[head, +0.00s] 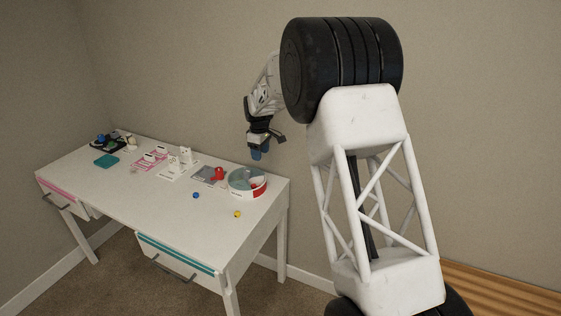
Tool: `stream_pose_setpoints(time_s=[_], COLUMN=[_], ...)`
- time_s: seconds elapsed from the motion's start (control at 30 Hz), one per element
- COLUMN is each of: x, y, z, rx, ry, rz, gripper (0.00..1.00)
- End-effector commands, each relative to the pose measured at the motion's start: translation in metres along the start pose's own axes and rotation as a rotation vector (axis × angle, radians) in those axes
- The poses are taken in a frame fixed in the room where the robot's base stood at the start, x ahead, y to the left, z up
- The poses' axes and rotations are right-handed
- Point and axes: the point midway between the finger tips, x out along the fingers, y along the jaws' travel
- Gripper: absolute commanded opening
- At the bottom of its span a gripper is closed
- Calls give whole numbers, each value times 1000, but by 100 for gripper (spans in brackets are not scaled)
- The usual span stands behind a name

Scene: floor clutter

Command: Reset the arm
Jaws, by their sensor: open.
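My arm rises from the bottom right, with a white lattice link and a thick black joint at the top. My gripper (259,150) hangs from the far end of the arm and points down, near the wall. It is above the right back part of the white desk (146,210), apart from the things on it. The gripper is open.
A round teal, white and red container (262,188) stands below the gripper. A red object (219,174), a blue ball (196,195) and a yellow ball (237,214) are nearby. White sockets (180,161) and a teal block (107,161) lie further left. The desk front is clear.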

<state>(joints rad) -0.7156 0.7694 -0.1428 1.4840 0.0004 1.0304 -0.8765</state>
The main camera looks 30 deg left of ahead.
Motion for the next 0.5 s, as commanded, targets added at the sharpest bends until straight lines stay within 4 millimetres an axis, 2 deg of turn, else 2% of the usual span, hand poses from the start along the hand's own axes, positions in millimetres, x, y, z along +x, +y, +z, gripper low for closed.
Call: stream_pose_setpoints(time_s=[0.27, 0.37, 0.5], x=[-3, -9, -25], y=[0, 0, 2], z=[4, 12, 34], rx=[6, 19, 56], ry=[1, 2, 6], rz=[1, 2, 7], gripper=[54, 54, 54])
